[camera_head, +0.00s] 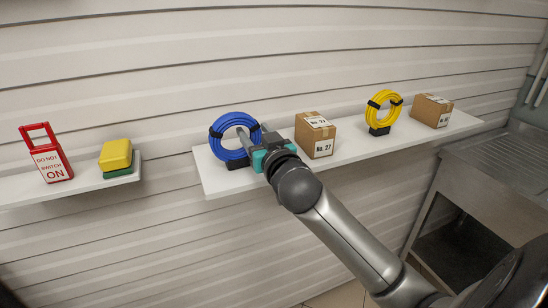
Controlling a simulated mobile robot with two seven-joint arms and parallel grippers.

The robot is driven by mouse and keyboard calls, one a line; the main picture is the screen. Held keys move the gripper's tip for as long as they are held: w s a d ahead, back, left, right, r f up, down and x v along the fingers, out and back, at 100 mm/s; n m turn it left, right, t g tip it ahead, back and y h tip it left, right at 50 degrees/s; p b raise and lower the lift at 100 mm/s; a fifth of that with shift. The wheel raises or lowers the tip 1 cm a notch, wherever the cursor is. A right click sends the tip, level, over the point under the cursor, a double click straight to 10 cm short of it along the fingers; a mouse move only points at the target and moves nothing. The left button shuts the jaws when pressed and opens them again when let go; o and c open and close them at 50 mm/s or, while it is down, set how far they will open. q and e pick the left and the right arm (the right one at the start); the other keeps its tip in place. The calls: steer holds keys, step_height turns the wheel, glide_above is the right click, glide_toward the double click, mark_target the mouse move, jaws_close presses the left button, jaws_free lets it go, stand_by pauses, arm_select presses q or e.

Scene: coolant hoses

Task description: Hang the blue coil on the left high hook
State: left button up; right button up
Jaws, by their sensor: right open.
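The blue coil (218,132) stands upright on the right-hand white shelf, near its left end, in a small dark stand (238,163). Dark straps wrap it at its sides. My right gripper (248,139) reaches in from the lower right, with its open fingers at the right part of the coil. The gripper hides part of the coil's right side. I cannot tell whether the fingers touch the coil. No hook shows in this view. My left gripper is not in view.
A cardboard box (315,137) stands close right of my right gripper. Farther right are a yellow coil (374,105) and another box (431,111). The left shelf (84,187) holds a red sign (46,158) and a yellow-green sponge-like block (116,155). A gap separates the shelves.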

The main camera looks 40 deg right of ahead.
steer(key=p+v, duration=0.2)
steer(key=v, duration=1.1)
steer(key=shift+a+r, duration=0.2)
steer(key=shift+r, duration=0.1)
steer(key=shift+f, duration=0.1)
